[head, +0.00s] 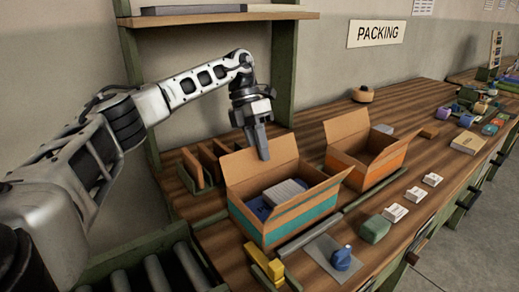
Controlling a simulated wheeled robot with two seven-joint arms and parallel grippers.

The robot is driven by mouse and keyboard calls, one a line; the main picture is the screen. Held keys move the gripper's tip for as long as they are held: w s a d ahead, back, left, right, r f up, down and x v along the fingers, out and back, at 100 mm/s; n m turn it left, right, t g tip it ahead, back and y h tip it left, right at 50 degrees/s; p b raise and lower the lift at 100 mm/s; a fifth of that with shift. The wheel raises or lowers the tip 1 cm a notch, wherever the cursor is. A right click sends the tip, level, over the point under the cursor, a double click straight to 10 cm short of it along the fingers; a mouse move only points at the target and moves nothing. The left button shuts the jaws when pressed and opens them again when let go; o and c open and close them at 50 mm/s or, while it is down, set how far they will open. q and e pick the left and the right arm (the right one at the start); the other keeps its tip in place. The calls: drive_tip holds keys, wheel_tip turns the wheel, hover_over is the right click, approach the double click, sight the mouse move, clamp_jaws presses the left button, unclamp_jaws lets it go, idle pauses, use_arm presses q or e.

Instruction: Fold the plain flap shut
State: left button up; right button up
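An open cardboard box with a teal band (300,218) stands on the wooden bench, holding a stack of white paper and blue items. Its back flap (243,164) stands up, and another flap (327,187) sticks out at its right side. Both look plain brown; I cannot tell which one the task means. My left gripper (264,158) points down in front of the raised back flap, above the box. Its fingers look close together with nothing between them. Whether it touches the flap is unclear. My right gripper is not in view.
A second open box with an orange band (383,166) stands just right. A blue item on a grey sheet (325,256), yellow blocks (264,262), a green pouch (375,229) and small white boxes lie along the front. A shelf (220,17) hangs above.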

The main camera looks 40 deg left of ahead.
use_arm(q)
drive_tip(key=shift+d+f, duration=0.1)
drive_tip(key=shift+f, duration=0.1)
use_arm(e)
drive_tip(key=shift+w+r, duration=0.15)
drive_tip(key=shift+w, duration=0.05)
use_arm(q)
clamp_jaws()
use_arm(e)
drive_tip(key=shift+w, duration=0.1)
use_arm(q)
drive_tip(key=shift+r, duration=0.1)
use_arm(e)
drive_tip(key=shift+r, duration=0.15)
